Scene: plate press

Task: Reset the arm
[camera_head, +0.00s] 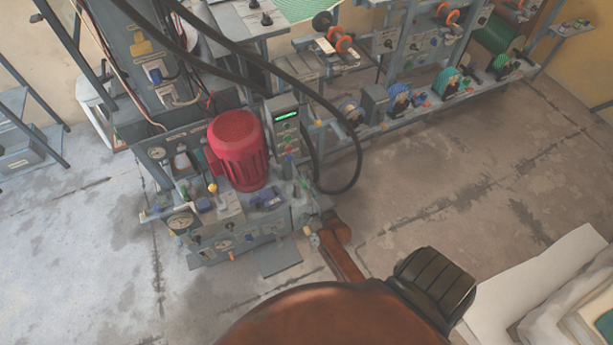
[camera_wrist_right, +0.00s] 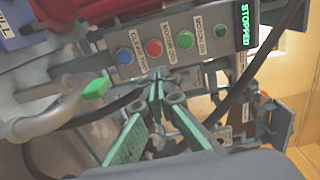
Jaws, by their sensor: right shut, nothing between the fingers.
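In the head view my right arm reaches from the bottom up to the plate press machine, where my right gripper (camera_head: 313,238) is at its front right corner, small and partly hidden by the arm. In the right wrist view the green-padded fingers of this gripper (camera_wrist_right: 156,88) meet at their tips, shut and empty. They are just below the control box (camera_wrist_right: 225,22), with blue, red and green buttons and a green display reading STOPPED; I cannot tell whether they touch anything. The box also shows in the head view (camera_head: 283,138). My left gripper is not in view.
A red motor (camera_head: 238,150) stands on the machine, with levers and gauges below it. A black hose (camera_head: 358,165) loops down on its right. A rack with several spools (camera_head: 340,40) lines the back. A pale stack (camera_head: 540,285) is at bottom right. The floor between is clear.

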